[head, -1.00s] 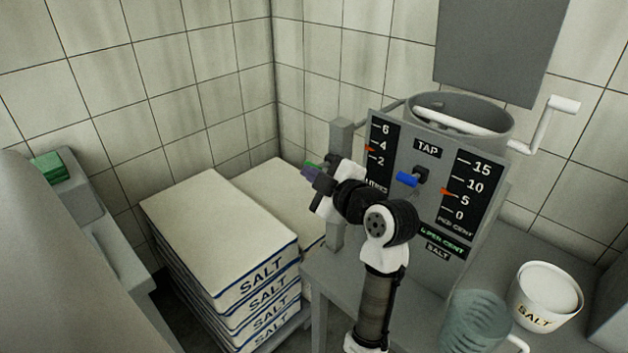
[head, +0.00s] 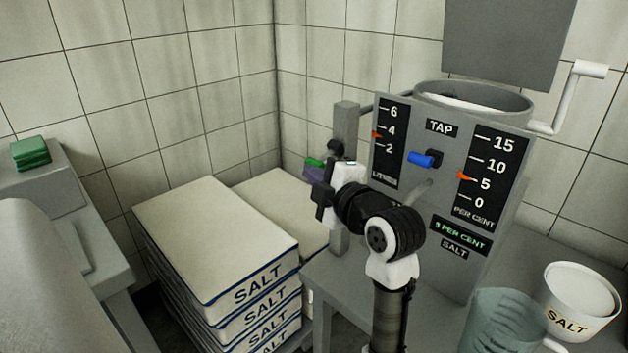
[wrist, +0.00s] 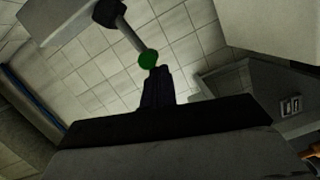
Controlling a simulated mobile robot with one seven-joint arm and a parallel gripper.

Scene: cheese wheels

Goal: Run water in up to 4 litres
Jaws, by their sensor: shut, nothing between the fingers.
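The grey tank (head: 450,270) has a TAP label, a blue tap handle (head: 421,159) pointing left, and a litres gauge (head: 386,170). The gauge's orange pointer (head: 377,135) sits between 2 and 4, nearer 4. A lever with a green knob (head: 314,162) and black pivot (head: 334,146) is by the grey post (head: 346,120). My gripper (head: 314,174) is shut and empty, right beside the green knob. In the wrist view the fingertips (wrist: 160,70) are close to the green knob (wrist: 148,60); I cannot tell if they touch.
The per cent gauge (head: 492,180) has its pointer near 5. A clear jug (head: 495,320) and a white salt tub (head: 582,290) stand at the right. Stacked salt sacks (head: 215,235) fill the floor at the left. A crank handle (head: 590,69) sticks out behind the tank.

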